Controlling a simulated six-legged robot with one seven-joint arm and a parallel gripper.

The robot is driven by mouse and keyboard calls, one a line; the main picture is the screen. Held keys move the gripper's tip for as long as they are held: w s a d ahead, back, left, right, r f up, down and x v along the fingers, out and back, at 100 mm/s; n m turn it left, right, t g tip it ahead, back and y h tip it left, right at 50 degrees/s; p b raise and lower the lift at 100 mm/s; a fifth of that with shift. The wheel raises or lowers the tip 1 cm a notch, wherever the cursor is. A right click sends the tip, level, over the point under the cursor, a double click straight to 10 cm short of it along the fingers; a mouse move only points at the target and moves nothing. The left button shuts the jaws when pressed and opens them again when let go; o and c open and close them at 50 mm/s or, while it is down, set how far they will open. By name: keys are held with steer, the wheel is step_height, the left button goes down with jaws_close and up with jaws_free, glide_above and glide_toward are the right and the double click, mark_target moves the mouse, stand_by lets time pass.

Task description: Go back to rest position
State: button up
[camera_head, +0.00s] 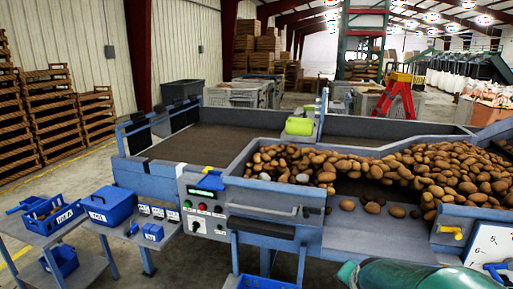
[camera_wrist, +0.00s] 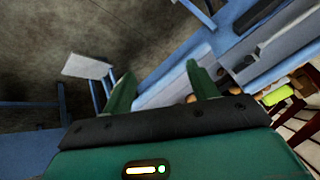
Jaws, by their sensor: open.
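My gripper (camera_wrist: 158,92) shows in the wrist view with its two green fingers spread apart and nothing between them. Beyond the fingers are the blue frame of the grader and the grey floor, seen at a slant. In the head view a green, rounded part of my arm (camera_head: 425,275) fills the bottom right corner; the fingers are not visible there. The potato grader (camera_head: 262,196) stands in front of me, with a heap of potatoes (camera_head: 440,170) on its right part and a few loose ones near the front edge.
A control panel (camera_head: 205,208) with buttons is on the grader's front. A blue toolbox (camera_head: 108,205) and a blue tote (camera_head: 50,212) sit on grey side tables at left. A yellow-green object (camera_head: 299,126) rests on the grader's divider. Wooden crates (camera_head: 45,110) stack at far left. Floor at lower left is partly clear.

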steer(key=s+a+r+n, duration=0.3)
steer(key=s, duration=0.2)
steer(key=s+a+r+n+g+y, duration=0.1)
steer(key=s+a+r+n, duration=0.1)
steer(key=s, duration=0.4)
steer(key=s+a+r+n, duration=0.3)
steer(key=s+r+n, duration=0.1)
steer(key=s+r, duration=0.2)
steer(key=shift+s+a+n+y, duration=0.25)
steer(key=shift+a+n+y, duration=0.05)
steer(key=shift+a, duration=0.05)
steer(key=shift+r, duration=0.1)
steer(key=c, duration=0.5)
steer(key=shift+a, duration=0.1)
steer(key=shift+a, duration=0.1)
